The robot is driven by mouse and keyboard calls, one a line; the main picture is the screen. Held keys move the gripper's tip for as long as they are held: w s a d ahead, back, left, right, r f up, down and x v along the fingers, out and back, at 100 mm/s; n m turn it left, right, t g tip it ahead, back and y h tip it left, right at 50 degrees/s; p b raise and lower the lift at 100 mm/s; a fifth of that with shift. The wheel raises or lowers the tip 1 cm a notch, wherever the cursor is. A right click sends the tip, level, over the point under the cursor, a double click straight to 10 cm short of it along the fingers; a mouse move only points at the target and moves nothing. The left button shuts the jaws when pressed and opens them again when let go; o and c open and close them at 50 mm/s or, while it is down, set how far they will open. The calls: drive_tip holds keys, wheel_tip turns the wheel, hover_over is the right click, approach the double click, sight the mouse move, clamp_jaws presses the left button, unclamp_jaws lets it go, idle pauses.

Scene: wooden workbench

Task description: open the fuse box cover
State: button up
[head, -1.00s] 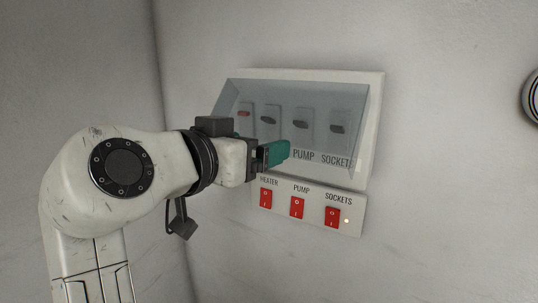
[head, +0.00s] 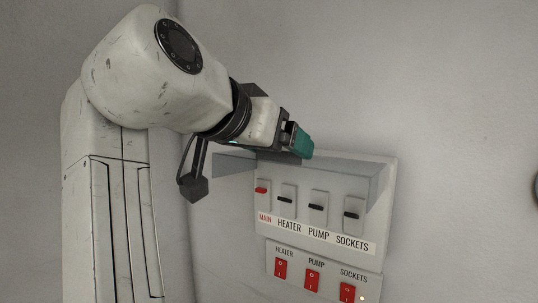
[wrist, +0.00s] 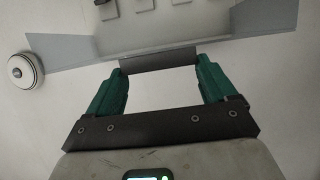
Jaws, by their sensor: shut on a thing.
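The fuse box (head: 385,205) is on the wall, and its see-through grey cover (head: 235,164) is swung up, leaving the row of breakers uncovered. My gripper (head: 302,142) is at the top of the box, at the cover's raised front edge. In the wrist view my gripper (wrist: 158,72) has its teal fingers at both ends of a dark grip bar (wrist: 158,60) on the cover, shut on it. The cover's grey side panels also show in the wrist view (wrist: 62,52). My gripper hides part of the cover in the head view.
The breakers include a red-levered one (head: 262,190) marked MAIN and several black-levered ones (head: 318,206). Below is a panel of red rocker switches (head: 312,280) with a small light. A round fixture (wrist: 24,70) is on the wall.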

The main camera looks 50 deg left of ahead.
drive_tip(key=shift+w+a+r+g, duration=0.1)
drive_tip(key=shift+w+r+g, duration=0.5)
drive_tip(key=shift+g, duration=0.2)
drive_tip(key=shift+r, duration=0.2)
drive_tip(key=o, duration=1.3)
drive_tip(key=shift+w+f, duration=0.1)
drive_tip(key=shift+w, duration=0.05)
drive_tip(key=v, duration=0.7)
drive_tip(key=shift+s+a, duration=0.1)
drive_tip(key=shift+s, duration=0.25)
